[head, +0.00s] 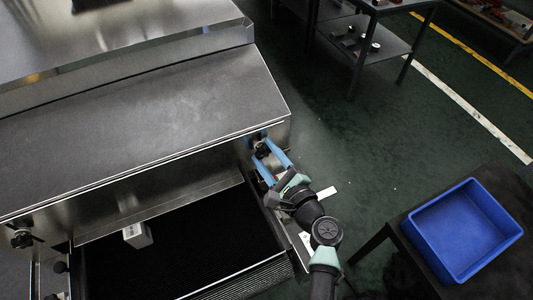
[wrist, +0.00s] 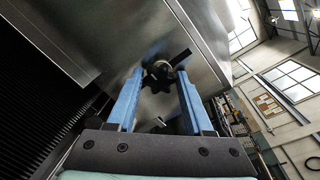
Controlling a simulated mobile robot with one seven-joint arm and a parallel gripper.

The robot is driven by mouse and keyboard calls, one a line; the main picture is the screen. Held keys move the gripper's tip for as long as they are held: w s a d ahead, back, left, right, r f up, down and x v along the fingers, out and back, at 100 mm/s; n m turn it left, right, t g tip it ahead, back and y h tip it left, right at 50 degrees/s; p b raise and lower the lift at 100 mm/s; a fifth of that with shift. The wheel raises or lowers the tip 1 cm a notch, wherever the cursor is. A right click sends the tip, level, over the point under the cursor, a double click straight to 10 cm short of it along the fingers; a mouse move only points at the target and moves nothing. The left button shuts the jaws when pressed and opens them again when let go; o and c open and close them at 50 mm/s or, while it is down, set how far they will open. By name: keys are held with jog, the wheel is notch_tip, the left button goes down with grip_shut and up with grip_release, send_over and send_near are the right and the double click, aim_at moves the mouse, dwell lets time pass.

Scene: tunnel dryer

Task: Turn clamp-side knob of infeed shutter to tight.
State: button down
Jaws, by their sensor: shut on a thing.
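A dark lobed knob (wrist: 157,78) sits on the metal face of the dryer housing, with a dark bar sticking out behind it to the upper right in the wrist view. In the head view this knob (head: 262,151) is at the right end of the housing front, partly covered by my fingers. My gripper (head: 264,154) reaches it from the front right. In the wrist view the blue fingers of my gripper (wrist: 160,77) stand on either side of the knob and are shut on it. Any tight or loose marking cannot be made out.
A second dark knob (head: 22,239) is at the left end of the housing front. A white box (head: 138,236) lies on the black conveyor belt (head: 205,262) below. A blue crate (head: 424,243) stands on a table at right. Green floor behind my arm is open.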

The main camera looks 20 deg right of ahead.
jog(key=shift+s+a+f, duration=0.1)
jog(key=shift+s+f, duration=0.05)
jog(key=shift+f, duration=0.25)
jog(key=c, duration=0.5)
grip_release()
jog(key=shift+c, duration=0.2)
jog(key=shift+o, duration=0.9)
jog(key=shift+r, duration=0.2)
jog(key=s+d+r+b, duration=0.1)
jog(key=s, duration=1.1)
jog(key=shift+s+d+r, duration=0.15)
jog(key=shift+s+d, duration=0.15)
jog(key=shift+s, duration=0.1)
